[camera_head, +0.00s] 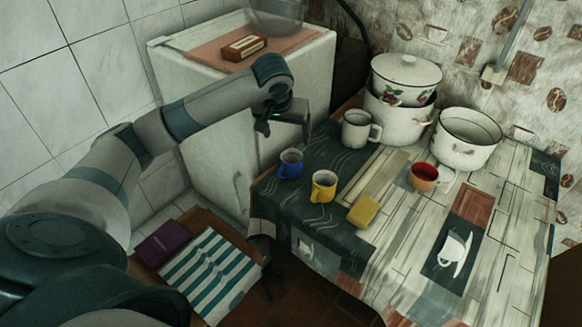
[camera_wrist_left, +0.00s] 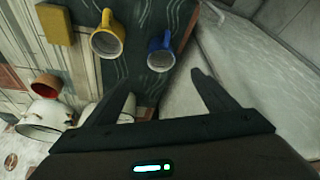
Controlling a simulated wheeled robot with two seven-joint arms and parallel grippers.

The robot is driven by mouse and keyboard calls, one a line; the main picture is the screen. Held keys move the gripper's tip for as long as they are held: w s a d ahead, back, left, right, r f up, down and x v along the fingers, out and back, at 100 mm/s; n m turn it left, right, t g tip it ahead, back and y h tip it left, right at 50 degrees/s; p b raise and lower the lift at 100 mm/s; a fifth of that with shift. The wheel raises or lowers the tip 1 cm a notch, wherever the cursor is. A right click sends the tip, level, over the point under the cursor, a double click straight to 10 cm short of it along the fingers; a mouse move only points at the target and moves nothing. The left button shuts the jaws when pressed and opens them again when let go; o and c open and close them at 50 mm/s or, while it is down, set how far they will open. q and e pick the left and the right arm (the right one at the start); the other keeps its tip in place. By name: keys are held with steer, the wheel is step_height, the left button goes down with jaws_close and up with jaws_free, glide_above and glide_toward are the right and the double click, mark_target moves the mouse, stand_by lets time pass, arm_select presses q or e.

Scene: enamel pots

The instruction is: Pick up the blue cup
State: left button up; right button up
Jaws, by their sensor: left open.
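The blue cup (camera_head: 290,164) stands upright on the patterned tablecloth near the table's left corner. It also shows in the left wrist view (camera_wrist_left: 160,58), just beyond and between my fingertips, with a gap to both. My left gripper (camera_head: 286,116) is open and empty, above and behind the cup near the white cabinet. Its two dark fingers show spread apart in the left wrist view (camera_wrist_left: 162,88). My right gripper is not seen.
A yellow mug (camera_head: 323,187) stands close right of the blue cup, with a yellow sponge (camera_head: 363,211) beyond. A grey-white mug (camera_head: 356,129), a red-lined cup (camera_head: 423,177) and white enamel pots (camera_head: 466,139) stand farther right. The white cabinet (camera_head: 220,145) borders the table's left.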

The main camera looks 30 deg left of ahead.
arm_select(q)
steer(key=d+p+x, duration=0.1)
steer(key=x, duration=0.6)
steer(key=p, duration=0.1)
glide_toward(291, 159)
steer(key=s+d, duration=0.1)
steer(key=d, duration=0.1)
steer(key=shift+a+f, duration=0.1)
steer(key=shift+f, duration=0.35)
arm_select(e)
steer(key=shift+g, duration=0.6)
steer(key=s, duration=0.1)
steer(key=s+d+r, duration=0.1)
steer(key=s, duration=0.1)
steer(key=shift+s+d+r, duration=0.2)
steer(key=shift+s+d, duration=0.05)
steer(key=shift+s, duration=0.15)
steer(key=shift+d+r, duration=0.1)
arm_select(q)
steer(key=shift+w+a+f+p, duration=0.15)
steer(key=shift+f+p, duration=0.45)
steer(key=shift+p+x, duration=0.45)
steer(key=shift+x, duration=1.55)
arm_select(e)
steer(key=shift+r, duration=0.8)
